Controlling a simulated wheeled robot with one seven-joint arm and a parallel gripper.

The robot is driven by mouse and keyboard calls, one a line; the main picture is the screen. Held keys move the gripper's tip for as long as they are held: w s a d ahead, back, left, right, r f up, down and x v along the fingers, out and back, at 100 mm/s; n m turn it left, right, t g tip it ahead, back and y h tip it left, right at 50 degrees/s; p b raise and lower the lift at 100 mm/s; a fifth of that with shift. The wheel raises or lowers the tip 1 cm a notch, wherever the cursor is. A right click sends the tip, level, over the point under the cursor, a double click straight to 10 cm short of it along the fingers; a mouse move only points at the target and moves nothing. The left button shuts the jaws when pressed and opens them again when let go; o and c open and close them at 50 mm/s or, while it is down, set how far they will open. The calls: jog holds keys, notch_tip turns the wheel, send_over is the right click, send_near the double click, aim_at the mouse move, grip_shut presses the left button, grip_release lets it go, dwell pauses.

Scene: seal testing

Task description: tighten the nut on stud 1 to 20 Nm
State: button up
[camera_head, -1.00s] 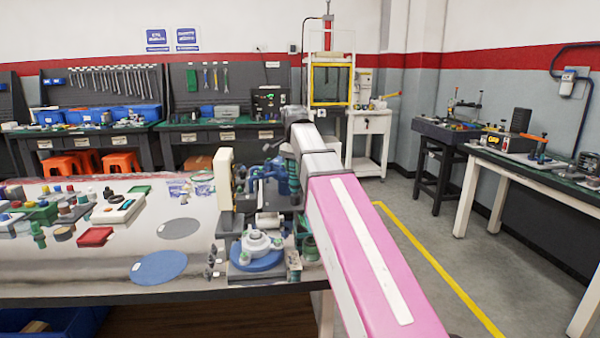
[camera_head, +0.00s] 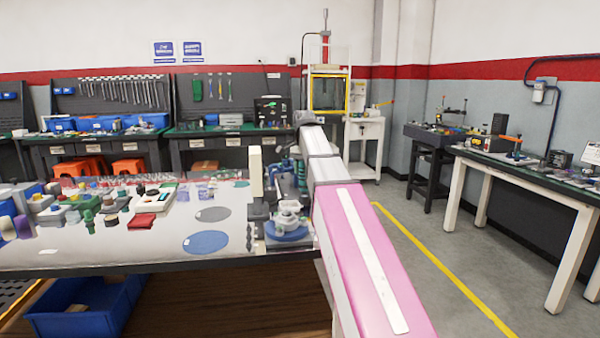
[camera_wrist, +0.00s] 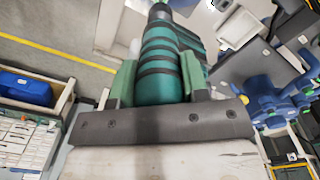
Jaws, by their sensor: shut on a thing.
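My gripper (camera_wrist: 158,82) is shut on a teal and black ribbed tool (camera_wrist: 163,45), with a green finger on each side of it. The tool's far end runs out of the top of the wrist view. In the head view my arm reaches over the bench's right end, and the fingers and tool cannot be made out clearly. A pale flanged fitting on a blue round base (camera_head: 288,233) stands near the bench's front right corner. A blue valve-like body (camera_wrist: 268,98) shows at the right of the wrist view. I cannot make out stud 1 or its nut.
A blue disc (camera_head: 206,242) and a grey disc (camera_head: 213,214) lie on the bench left of the fitting. A red tray (camera_head: 142,220) and many small parts crowd its left side. A blue bin (camera_head: 85,305) is below. The floor to the right is clear.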

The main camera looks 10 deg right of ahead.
aim_at(304, 187)
jog(key=shift+f, duration=3.5)
dwell(0.7)
jog(key=shift+r, duration=2.5)
